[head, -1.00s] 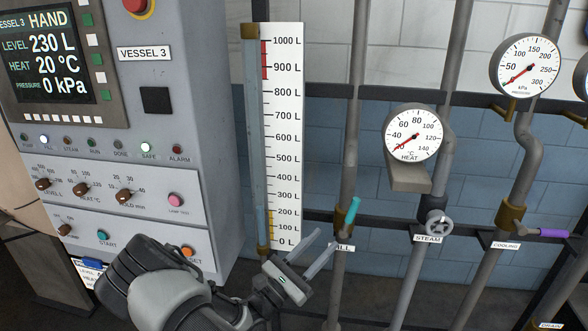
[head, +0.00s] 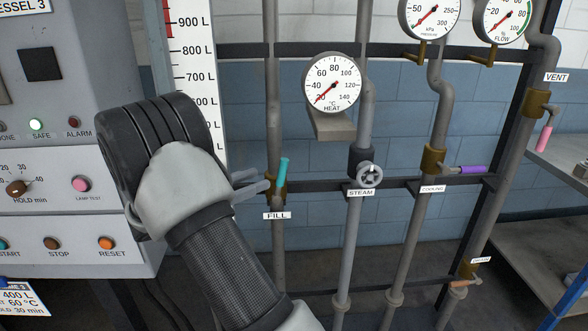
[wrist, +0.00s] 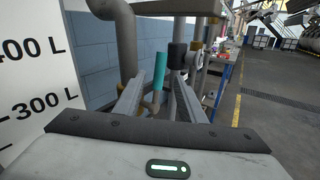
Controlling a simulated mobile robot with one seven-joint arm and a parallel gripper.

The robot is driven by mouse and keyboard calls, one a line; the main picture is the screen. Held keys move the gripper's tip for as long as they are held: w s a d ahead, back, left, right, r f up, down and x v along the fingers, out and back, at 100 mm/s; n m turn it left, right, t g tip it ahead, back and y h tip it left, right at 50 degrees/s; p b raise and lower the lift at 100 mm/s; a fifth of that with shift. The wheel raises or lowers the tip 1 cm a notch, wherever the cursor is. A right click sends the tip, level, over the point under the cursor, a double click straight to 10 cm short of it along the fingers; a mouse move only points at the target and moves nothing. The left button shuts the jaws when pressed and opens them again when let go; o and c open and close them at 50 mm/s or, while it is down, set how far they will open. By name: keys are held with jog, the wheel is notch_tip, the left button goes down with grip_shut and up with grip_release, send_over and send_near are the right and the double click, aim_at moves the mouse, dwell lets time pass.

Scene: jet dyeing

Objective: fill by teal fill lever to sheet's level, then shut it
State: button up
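The teal fill lever (head: 283,172) points up and leans slightly right on its pipe, above the FILL label (head: 277,215). In the wrist view the teal lever (wrist: 160,70) shows between my two finger lines. My gripper (head: 258,184) is open, its fingertips just left of the lever; I cannot tell whether they touch it. The sheet (head: 22,303) at the lower left reads 400 L, 60 °C and 30 min. The level scale (head: 193,50) is partly hidden by my arm, and its tube's liquid level cannot be read. The wrist view shows the scale (wrist: 38,75) too.
To the right are the steam handwheel (head: 369,175), the purple cooling lever (head: 466,169), the orange drain lever (head: 462,283) and the pink vent lever (head: 544,138). The heat gauge (head: 332,83) on its bracket hangs above right of the fill lever. Dark rails cross behind the pipes.

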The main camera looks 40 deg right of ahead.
aim_at(281, 179)
jog(key=d+b, duration=0.1)
jog(key=d, duration=1.2)
jog(key=shift+w+d, duration=0.15)
jog(key=shift+w, duration=0.05)
grip_shut()
